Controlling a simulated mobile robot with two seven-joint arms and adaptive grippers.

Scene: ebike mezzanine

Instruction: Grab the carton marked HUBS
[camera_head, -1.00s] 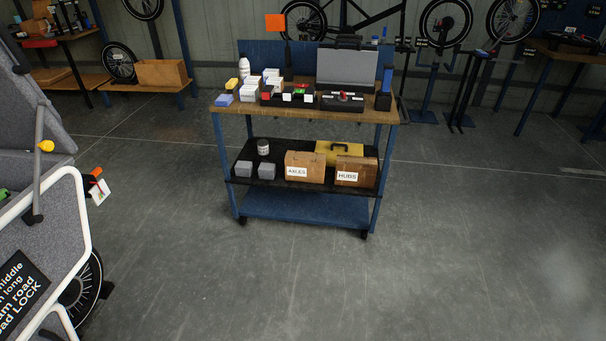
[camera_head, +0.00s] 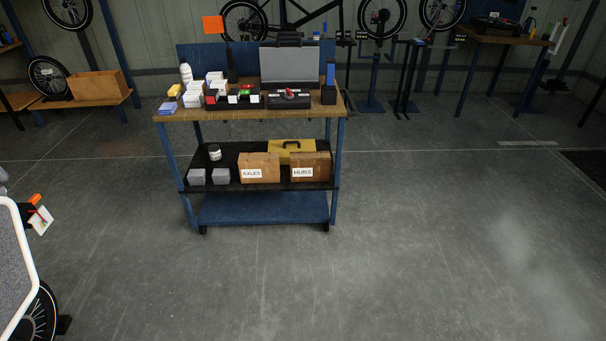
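The carton marked HUBS (camera_head: 310,166) is a brown cardboard box with a white label on its front. It stands at the right end of the black middle shelf (camera_head: 262,186) of a blue cart with a wooden top. A similar carton marked AXLES (camera_head: 259,168) stands just left of it. A yellow case (camera_head: 292,147) is behind the two cartons and partly hidden by them. Neither of my grippers shows in the head view.
The cart's wooden top (camera_head: 180,116) holds a grey open case (camera_head: 290,67), small boxes and a white bottle. A grey and white cargo bike (camera_head: 15,265) is at the left edge. The floor (camera_head: 400,250) in front and to the right is clear.

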